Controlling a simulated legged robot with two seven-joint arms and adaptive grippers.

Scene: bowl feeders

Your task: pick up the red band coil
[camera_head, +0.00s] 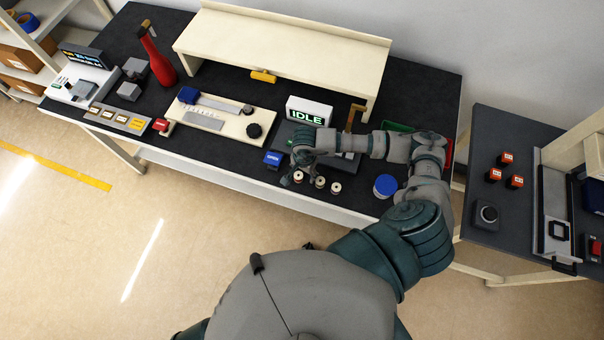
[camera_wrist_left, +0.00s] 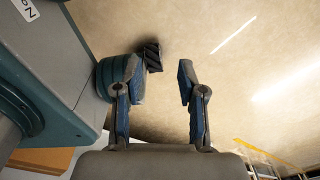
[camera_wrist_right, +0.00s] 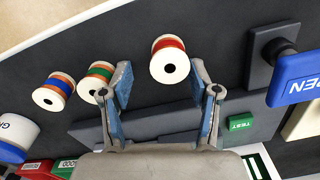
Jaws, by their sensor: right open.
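The red band coil (camera_wrist_right: 173,43) is a white-flanged spool with a red band on the dark bench. It shows in the right wrist view just beyond my open right gripper (camera_wrist_right: 155,80), nearer the right finger, with no finger closed on it. In the head view the coil (camera_head: 298,177) is the leftmost of three spools, under my right gripper (camera_head: 299,170). My left gripper (camera_wrist_left: 163,73) is open and empty above the floor in the left wrist view.
The green-banded spool (camera_wrist_right: 102,70) stands close by the left finger; the blue-banded spool (camera_wrist_right: 58,84) is farther left. A blue OPEN button (camera_wrist_right: 295,92) is at right. A green TEST button (camera_wrist_right: 240,124) lies behind. The bench's front edge (camera_wrist_right: 75,22) is near the spools.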

